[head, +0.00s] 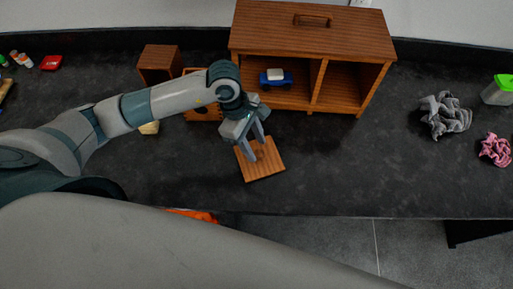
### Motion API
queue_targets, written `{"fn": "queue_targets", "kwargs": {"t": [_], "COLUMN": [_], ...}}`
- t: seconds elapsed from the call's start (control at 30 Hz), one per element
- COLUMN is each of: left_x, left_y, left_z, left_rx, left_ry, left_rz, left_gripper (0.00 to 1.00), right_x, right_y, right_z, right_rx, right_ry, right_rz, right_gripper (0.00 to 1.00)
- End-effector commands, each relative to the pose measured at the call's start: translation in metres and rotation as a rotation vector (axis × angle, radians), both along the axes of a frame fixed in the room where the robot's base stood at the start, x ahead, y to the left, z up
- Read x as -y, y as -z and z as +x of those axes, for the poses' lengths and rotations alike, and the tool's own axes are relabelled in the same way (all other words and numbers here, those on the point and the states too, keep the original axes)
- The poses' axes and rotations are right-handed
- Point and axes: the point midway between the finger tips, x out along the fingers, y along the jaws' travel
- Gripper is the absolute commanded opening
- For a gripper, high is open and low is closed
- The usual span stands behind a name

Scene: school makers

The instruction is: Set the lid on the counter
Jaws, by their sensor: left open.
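The wooden lid (264,172) is a flat square board that appears to lie on the dark counter (340,165), in front of the wooden cabinet, close to the counter's front edge. My left gripper (257,155) points down at the lid with its fingers open. Its fingertips are over the middle of the lid, around or just beside a small dark knob there. I cannot tell whether they touch it. My right gripper is not in view.
A two-compartment wooden cabinet (311,30) stands behind, with a blue toy car (276,78) in its left compartment. Wooden boxes (159,62) stand left of it, partly behind my arm. Grey cloth (445,115) and pink cloth (495,149) lie right. The counter between is clear.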

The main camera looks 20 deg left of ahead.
Motion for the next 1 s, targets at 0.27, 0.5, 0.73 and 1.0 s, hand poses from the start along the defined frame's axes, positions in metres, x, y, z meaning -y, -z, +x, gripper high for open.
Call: {"fn": "queue_targets", "kwargs": {"t": [0.27,0.5,0.73,1.0], "left_x": [-0.016,-0.026,-0.029,-0.029], "left_y": [-0.046,-0.080,-0.092,-0.093], "left_z": [0.004,0.005,0.004,0.004], "left_rx": [0.007,0.005,0.001,0.001], "left_ry": [0.000,-0.001,0.000,-0.001], "left_rz": [0.001,0.000,0.001,0.001], "left_gripper": [0.41,0.41,0.41,0.41], "right_x": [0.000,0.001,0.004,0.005], "right_y": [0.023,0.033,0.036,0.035], "right_z": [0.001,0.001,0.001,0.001], "right_rx": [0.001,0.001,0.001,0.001], "right_ry": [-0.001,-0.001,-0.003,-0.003], "right_rz": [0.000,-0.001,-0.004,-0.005], "right_gripper": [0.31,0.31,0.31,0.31]}}
